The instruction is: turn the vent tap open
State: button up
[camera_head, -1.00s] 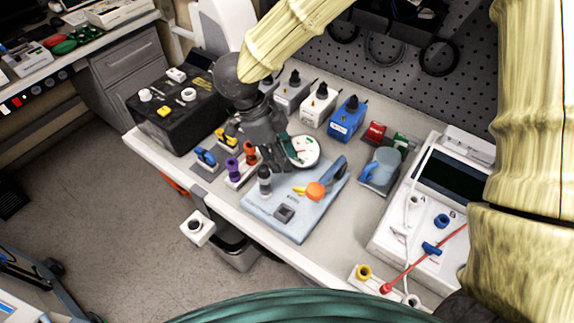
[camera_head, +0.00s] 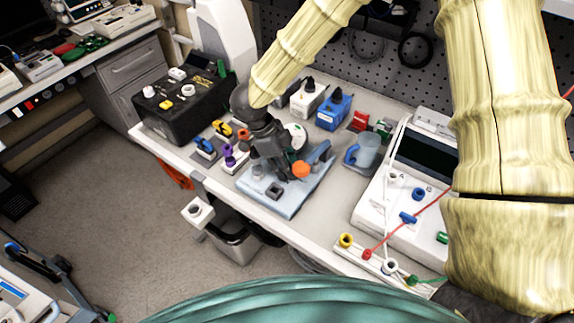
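A pale blue board (camera_head: 288,205) lies on the bench near its front edge. It carries an orange knob (camera_head: 301,169), a blue lever (camera_head: 318,155) beside it, a white round dial (camera_head: 297,133) and a small dark square block (camera_head: 274,190). The orange knob looks like the tap, but I cannot read a label. My dark grey gripper (camera_head: 284,172) points down over the board, just left of the orange knob. Its fingers partly hide the dial and the middle of the board. I cannot tell whether it touches the knob or how far its fingers are apart.
White and blue pump boxes (camera_head: 333,112) stand behind the board. Small coloured clamps (camera_head: 206,147) and a black case (camera_head: 183,110) are to the left.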

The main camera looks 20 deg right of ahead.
jog(key=shift+w+a+f, duration=0.1)
jog(key=shift+w+a, duration=0.05)
jog(key=shift+a, duration=0.05)
jog(key=c, duration=0.3)
jog(key=shift+w+f, duration=0.15)
jog(key=shift+w, duration=0.05)
grip_shut()
jog(key=shift+d, duration=0.25)
jog(key=shift+s, duration=0.15)
jog(key=shift+a, duration=0.1)
